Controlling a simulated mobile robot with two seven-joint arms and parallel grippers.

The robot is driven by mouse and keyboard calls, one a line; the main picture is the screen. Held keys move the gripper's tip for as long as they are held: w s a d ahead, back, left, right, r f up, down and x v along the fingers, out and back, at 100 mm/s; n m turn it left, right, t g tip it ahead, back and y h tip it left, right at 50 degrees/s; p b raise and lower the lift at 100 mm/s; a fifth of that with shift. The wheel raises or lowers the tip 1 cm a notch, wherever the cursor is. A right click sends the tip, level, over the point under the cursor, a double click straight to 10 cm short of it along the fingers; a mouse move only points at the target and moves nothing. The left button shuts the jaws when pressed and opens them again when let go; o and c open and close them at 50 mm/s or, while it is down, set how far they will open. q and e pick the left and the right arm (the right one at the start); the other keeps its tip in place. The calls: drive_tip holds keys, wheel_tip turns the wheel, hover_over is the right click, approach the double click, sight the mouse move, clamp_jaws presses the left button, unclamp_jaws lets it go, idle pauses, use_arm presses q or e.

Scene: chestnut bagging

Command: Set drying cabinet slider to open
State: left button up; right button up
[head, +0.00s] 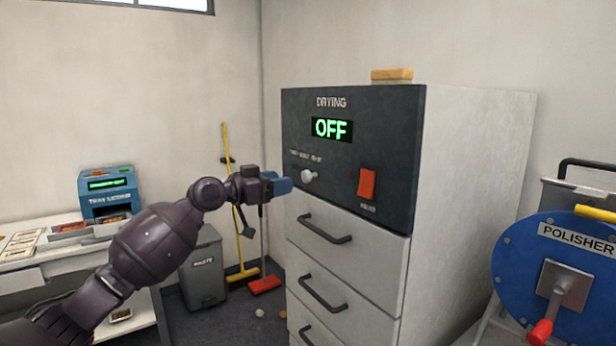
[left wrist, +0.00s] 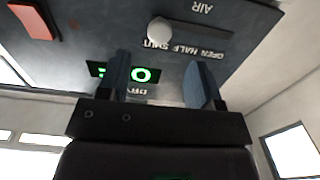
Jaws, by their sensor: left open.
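The drying cabinet (head: 470,200) has a dark front panel with a green OFF display (head: 331,129). The slider's pale round knob (head: 308,177) sits below the small OPEN HALF SHUT label. In the left wrist view, which is upside down, the knob (left wrist: 160,30) lies by the SHUT word. My left gripper (head: 288,184) is just left of the knob in the head view. In the left wrist view its blue fingers (left wrist: 158,76) are spread and empty, with the knob beyond their tips. My right gripper is not in view.
A red switch (head: 367,183) is right of the knob. Drawer handles (head: 324,230) stick out below the panel. A waste bin (head: 204,270), a yellow broom (head: 232,200) and a tray station (head: 106,193) stand to the left. A blue polisher (head: 530,250) stands at right.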

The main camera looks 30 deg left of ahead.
sight(304, 177)
use_arm(q)
drive_tip(key=p+x, duration=0.1)
drive_tip(key=x, duration=0.6)
drive_tip(key=shift+w+r, duration=0.1)
drive_tip(key=shift+w, duration=0.05)
drive_tip(key=shift+w+d, duration=0.25)
drive_tip(key=shift+w, duration=0.25)
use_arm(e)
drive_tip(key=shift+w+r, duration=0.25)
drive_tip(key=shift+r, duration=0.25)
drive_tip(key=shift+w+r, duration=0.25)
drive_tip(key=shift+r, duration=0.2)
use_arm(q)
drive_tip(key=shift+c, duration=0.2)
